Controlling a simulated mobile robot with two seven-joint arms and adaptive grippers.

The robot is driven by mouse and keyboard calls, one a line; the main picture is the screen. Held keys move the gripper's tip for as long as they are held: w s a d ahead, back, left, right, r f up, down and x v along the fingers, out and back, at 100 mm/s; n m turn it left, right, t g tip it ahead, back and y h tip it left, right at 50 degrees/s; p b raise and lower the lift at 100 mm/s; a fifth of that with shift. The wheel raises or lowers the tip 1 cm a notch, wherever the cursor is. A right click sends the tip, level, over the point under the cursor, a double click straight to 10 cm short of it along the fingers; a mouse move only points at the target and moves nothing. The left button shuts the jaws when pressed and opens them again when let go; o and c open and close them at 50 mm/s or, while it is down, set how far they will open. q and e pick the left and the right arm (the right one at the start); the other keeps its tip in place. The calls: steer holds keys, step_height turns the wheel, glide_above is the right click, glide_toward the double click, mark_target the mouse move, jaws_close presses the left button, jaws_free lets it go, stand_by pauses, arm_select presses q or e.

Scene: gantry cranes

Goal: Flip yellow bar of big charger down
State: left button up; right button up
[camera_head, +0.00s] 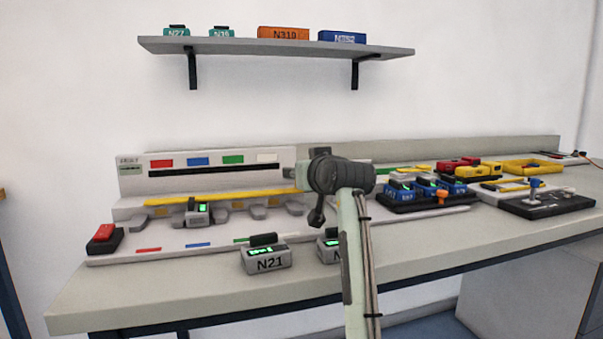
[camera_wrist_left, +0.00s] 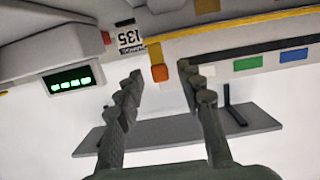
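The big charger (camera_head: 130,182) is the long pale unit at the left of the bench. Its yellow bar (camera_head: 225,198) runs lengthwise along its front, above the battery slots. In the left wrist view, which is upside down, the yellow bar (camera_wrist_left: 255,24) crosses the top right. A short yellow arm with an orange-red end (camera_wrist_left: 160,73) shows between my fingers. My left gripper (camera_wrist_left: 160,70) is open, its fingers on either side of that end, with no clear contact. In the head view my own wrist mostly hides this gripper at the charger's right end. My right gripper is not in view.
A battery (camera_head: 198,213) sits in the charger. Battery N21 (camera_head: 265,258) and another partly hidden one stand at the bench front. A red-topped block (camera_head: 104,239) lies at left. A dark tray with blue batteries (camera_head: 425,195) is right of my arm. A wall shelf (camera_head: 275,47) hangs above.

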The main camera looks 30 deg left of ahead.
arm_select(q)
step_height(320, 180, up, 10)
stand_by(0.7)
stand_by(0.4)
